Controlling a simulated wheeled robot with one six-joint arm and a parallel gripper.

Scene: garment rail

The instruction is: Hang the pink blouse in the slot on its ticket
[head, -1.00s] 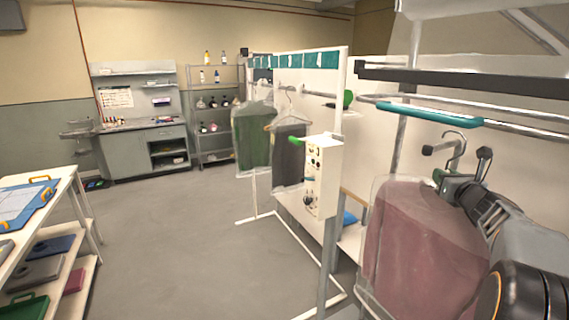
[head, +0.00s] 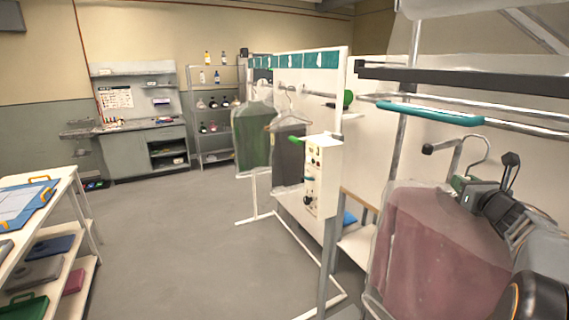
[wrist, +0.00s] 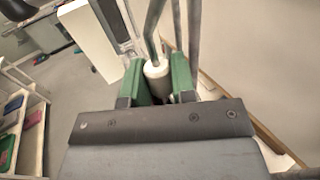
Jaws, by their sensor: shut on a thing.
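The pink blouse (head: 437,255) hangs inside a clear garment cover at the right of the head view. My gripper (head: 466,190) is at the top of the blouse, just under its metal hook (head: 477,146). In the wrist view my gripper (wrist: 157,84) has its green fingers shut on the white neck of the hanger (wrist: 157,70). The hook rises near the rail (head: 500,127); I cannot tell whether it touches it. Numbered slots and the ticket cannot be read in these frames.
A white rail frame (head: 344,95) with teal tags carries a green garment (head: 252,137) and a dark grey garment (head: 289,157). A control box (head: 323,175) is fixed to its post. A teal bar (head: 430,114) lies above the blouse. Open floor (head: 190,240) stretches left.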

